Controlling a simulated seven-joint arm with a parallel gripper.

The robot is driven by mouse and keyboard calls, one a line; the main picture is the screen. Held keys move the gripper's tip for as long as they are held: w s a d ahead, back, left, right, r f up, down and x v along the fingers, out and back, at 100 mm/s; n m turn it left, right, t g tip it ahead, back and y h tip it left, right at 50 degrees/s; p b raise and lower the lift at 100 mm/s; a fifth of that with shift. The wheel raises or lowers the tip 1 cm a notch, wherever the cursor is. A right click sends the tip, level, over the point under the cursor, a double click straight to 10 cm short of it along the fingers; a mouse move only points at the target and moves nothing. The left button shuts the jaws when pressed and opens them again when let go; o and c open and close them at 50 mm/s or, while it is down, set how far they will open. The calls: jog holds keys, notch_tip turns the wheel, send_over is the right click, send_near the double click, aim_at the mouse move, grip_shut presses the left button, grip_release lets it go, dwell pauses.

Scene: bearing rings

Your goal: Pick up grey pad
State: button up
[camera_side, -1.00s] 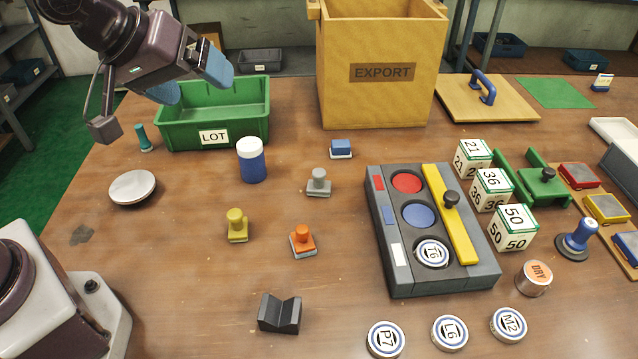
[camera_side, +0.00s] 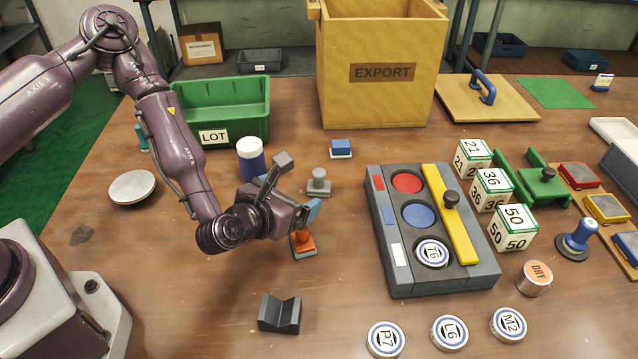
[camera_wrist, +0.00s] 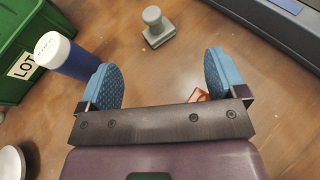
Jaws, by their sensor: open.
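The grey pad (camera_side: 318,184), a small block with a round knob on top, stands upright on the table in the side view. It also shows at the top middle of the wrist view (camera_wrist: 155,29), ahead of the fingers and apart from them. My gripper (camera_side: 308,212) is in front of the pad, above the orange stamp. In the wrist view its blue fingertips (camera_wrist: 160,82) are spread apart with nothing between them but the table and a bit of orange near the right finger.
The orange stamp (camera_side: 304,246) is close below my gripper. A blue jar with a white lid (camera_side: 250,163) stands left of the pad, and a small blue block (camera_side: 341,149) behind it. The dark grey tray (camera_side: 480,279) lies to the right. My arm hides the yellow stamp.

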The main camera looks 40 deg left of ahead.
aim_at(316, 181)
jog(key=shift+s+a+f+n+y, duration=0.2)
jog(key=shift+f+n+y, duration=0.25)
jog(key=shift+n, duration=0.35)
jog(key=x, duration=1.2)
jog(key=shift+w, duration=0.4)
jog(key=c, duration=1)
